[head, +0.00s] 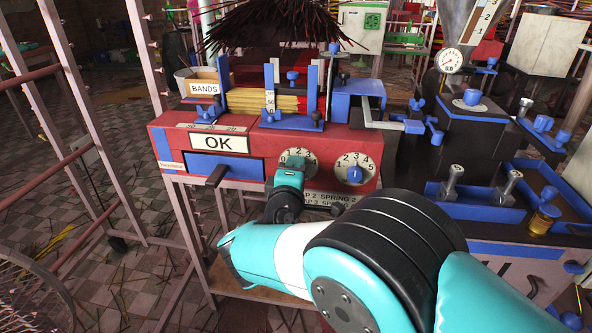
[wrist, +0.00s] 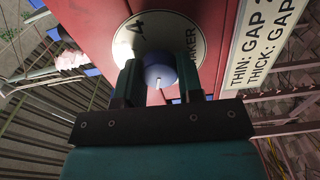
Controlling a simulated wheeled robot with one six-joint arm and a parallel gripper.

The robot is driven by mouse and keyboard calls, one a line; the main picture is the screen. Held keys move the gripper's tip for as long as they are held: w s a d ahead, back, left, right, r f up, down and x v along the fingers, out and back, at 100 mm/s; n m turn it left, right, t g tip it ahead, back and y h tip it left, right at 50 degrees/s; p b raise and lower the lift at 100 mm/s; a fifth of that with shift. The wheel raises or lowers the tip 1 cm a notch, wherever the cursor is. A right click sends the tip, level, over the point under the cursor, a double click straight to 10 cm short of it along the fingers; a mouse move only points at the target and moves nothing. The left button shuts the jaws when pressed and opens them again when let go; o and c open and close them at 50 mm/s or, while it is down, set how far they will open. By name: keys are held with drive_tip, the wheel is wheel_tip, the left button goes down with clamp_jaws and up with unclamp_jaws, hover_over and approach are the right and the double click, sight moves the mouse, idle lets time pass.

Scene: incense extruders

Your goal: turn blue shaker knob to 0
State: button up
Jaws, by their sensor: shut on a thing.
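The blue shaker knob (wrist: 160,70) sits in the middle of a round white dial (wrist: 150,28) on the red machine front. In the wrist view the dial shows a 4 and the letters "AKER". A short white mark shows on the knob's lower side; the number it points to cannot be read. My gripper (wrist: 160,82) is shut on the knob, one finger on each side. In the head view my gripper (head: 291,166) covers the knob and the lower part of the left dial (head: 305,157); 1, 2 and 3 show along its top.
A second dial (head: 366,163) with its own blue knob (head: 355,175) is close to the right. A blue drawer with a dark handle (head: 217,176) is to the left below the "OK" sign (head: 219,143). A pale metal frame (head: 160,80) stands at the left.

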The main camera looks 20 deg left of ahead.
drive_tip(key=shift+n, duration=0.3)
drive_tip(key=o, duration=0.9)
drive_tip(key=shift+s, duration=0.15)
drive_tip(key=b+v, duration=0.3)
drive_tip(key=v, duration=1.4)
drive_tip(key=shift+d, duration=0.15)
